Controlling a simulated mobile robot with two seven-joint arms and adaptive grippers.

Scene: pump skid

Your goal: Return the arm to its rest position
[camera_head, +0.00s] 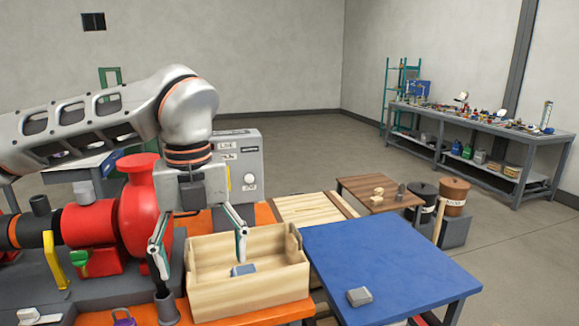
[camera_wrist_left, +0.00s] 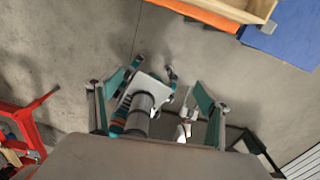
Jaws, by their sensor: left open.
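My left arm reaches in from the left in the head view, its wrist bent downward. My left gripper (camera_head: 204,268) is open and empty, its teal-edged fingers spread wide. One finger shows in front of the pump's dark front parts, the other over the wooden crate (camera_head: 250,298). I cannot tell whether either finger touches anything. In the left wrist view, the open fingers (camera_wrist_left: 158,100) frame grey floor and a partly hidden grey-and-teal assembly that I cannot identify. My right gripper is not in the head view.
A blue-grey block (camera_head: 243,270) lies in the crate. The red pump (camera_head: 145,205) and grey control box (camera_head: 240,170) stand close to the arm. A blue table (camera_head: 400,262) holds a grey block (camera_head: 360,296). Beyond are a brown table (camera_head: 385,187), bins and a workbench (camera_head: 480,122).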

